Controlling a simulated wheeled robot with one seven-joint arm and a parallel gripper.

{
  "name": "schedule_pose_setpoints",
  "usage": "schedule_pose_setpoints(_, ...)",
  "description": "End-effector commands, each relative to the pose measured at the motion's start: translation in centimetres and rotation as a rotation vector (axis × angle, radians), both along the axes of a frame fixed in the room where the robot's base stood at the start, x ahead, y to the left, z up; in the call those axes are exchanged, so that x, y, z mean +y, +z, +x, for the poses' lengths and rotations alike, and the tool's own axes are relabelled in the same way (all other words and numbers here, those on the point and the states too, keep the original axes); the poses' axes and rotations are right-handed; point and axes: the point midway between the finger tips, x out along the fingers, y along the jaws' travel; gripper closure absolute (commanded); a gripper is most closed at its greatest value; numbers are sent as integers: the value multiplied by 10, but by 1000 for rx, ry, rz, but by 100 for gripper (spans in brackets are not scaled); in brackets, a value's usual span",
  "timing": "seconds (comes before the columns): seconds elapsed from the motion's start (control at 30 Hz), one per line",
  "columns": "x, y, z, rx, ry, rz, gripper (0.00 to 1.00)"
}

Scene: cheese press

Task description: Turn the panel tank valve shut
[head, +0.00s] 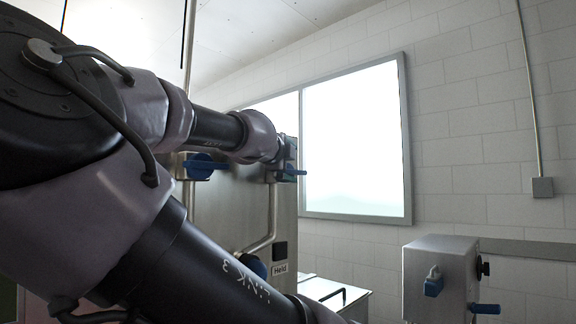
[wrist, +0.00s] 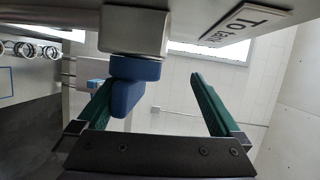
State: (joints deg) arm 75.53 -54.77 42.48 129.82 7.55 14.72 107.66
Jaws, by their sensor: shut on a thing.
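The panel valve has a blue handle (wrist: 127,95) and a pale square body (wrist: 134,30) in the wrist view. A sign (wrist: 244,22) beginning "To ta" is beside it. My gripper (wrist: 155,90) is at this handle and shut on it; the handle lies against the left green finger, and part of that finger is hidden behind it. Contact at the right finger is not clear. In the head view my gripper (head: 288,165) is at the right edge of the steel panel (head: 236,208), with a small bit of blue handle (head: 297,172) showing.
Another blue valve handle (head: 202,166) is on the panel, left of my gripper. A sign reading "Held" (head: 280,269) is lower on the panel. A steel box (head: 436,275) with blue handles stands at the right. My arm covers the left of the head view.

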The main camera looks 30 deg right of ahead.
Motion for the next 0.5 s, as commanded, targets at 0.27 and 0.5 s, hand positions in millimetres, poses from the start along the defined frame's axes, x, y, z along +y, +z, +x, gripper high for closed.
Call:
schedule_pose_setpoints(0.27,9,76,0,-96,20,-101,44)
schedule_pose_setpoints(0.5,5,7,-5,0,-2,-14,54)
